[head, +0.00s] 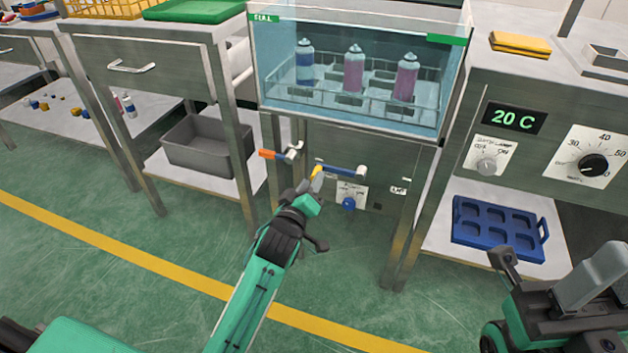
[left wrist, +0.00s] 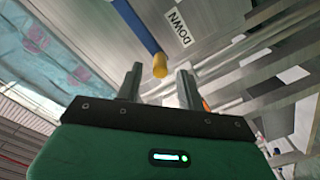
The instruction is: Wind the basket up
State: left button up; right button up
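The wire basket (head: 330,98) is inside the clear tank (head: 420,118), holding three upright spray cans, one blue (head: 305,64) and two pink (head: 353,70). Below the tank, a crank with a blue arm (head: 343,172) and yellow knob (head: 317,171) points left; the knob also shows in the left wrist view (left wrist: 160,66). My left gripper (head: 308,187) is just below the knob in the head view. In the left wrist view its fingers are apart and empty, with the knob just beyond the tips.
An orange-handled lever (head: 268,154) sits just left of the crank. A blue button (head: 348,203) is below it, and a DOWN label (left wrist: 178,28) is beside it. A grey bin (head: 208,148) and a blue tray (head: 497,230) are on lower shelves. The floor in front is clear.

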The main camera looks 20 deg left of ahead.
aim_at(314, 174)
pick_arm(q)
jog(key=shift+w+b, duration=0.35)
jog(key=shift+w, duration=1.2)
jog(key=shift+c, duration=0.4)
grip_shut()
